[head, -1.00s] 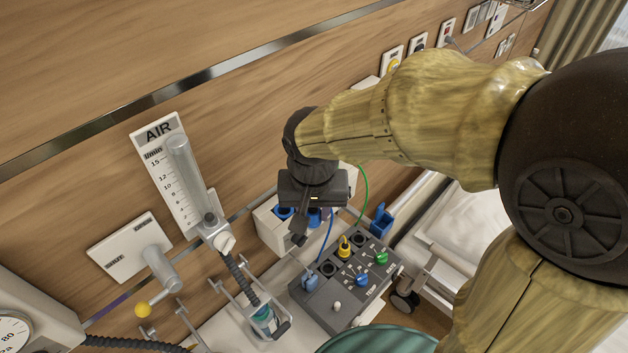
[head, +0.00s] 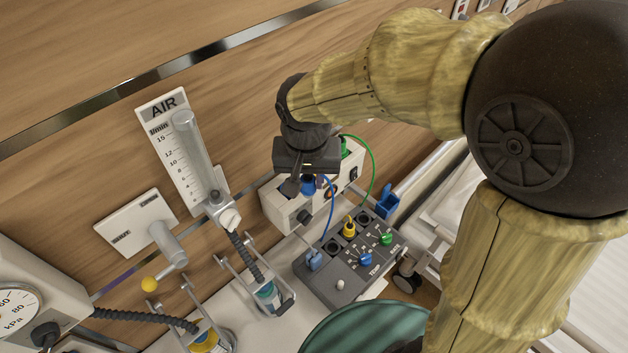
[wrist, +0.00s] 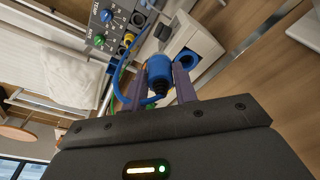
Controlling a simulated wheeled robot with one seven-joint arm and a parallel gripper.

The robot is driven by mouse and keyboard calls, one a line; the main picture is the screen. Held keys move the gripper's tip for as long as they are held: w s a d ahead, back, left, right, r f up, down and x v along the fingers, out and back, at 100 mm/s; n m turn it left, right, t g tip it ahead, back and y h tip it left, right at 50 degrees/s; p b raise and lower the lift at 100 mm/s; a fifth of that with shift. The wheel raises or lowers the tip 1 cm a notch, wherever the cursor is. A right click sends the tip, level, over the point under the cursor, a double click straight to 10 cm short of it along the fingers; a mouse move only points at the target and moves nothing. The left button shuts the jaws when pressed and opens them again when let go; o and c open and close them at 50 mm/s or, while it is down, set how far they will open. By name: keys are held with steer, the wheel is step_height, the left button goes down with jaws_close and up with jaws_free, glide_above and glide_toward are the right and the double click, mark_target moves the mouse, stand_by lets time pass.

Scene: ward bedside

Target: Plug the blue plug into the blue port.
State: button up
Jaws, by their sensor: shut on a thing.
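My gripper (head: 303,187) is shut on the blue plug (head: 308,186), over the top of the white box at the wall. In the wrist view the blue plug (wrist: 158,72) sits between the two fingers (wrist: 170,80), with its blue cable bending away to the left. The blue port (wrist: 187,60) is a blue ring on the white box (wrist: 203,43), just right of the plug. Plug and port look apart there. In the head view my gripper and fingers largely hide the port.
A grey panel (head: 340,285) with knobs and a yellow plug (head: 349,229) stands in front of the box. A green plug (head: 345,147) with a looping green cable is close right of my gripper. The AIR flowmeter (head: 185,150) stands left; a teal round thing (head: 370,325) is near.

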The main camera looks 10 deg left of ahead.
steer(key=w+a, duration=0.1)
steer(key=w+a+f, duration=0.1)
steer(key=w+a, duration=0.1)
steer(key=w+a+f, duration=0.1)
steer(key=shift+w+a, duration=0.2)
steer(key=shift+a, duration=0.1)
steer(key=shift+s+a+f, duration=0.1)
steer(key=shift+a, duration=0.05)
steer(key=shift+d, duration=0.25)
steer(key=shift+s+a+f+b, duration=0.1)
steer(key=shift+s+a+b, duration=0.15)
steer(key=shift+s+b, duration=0.1)
stand_by(0.5)
steer(key=shift+w+d, duration=0.15)
steer(key=shift+w, duration=0.1)
stand_by(0.5)
steer(key=shift+f+b, duration=0.8)
steer(key=shift+f, duration=0.5)
stand_by(3.2)
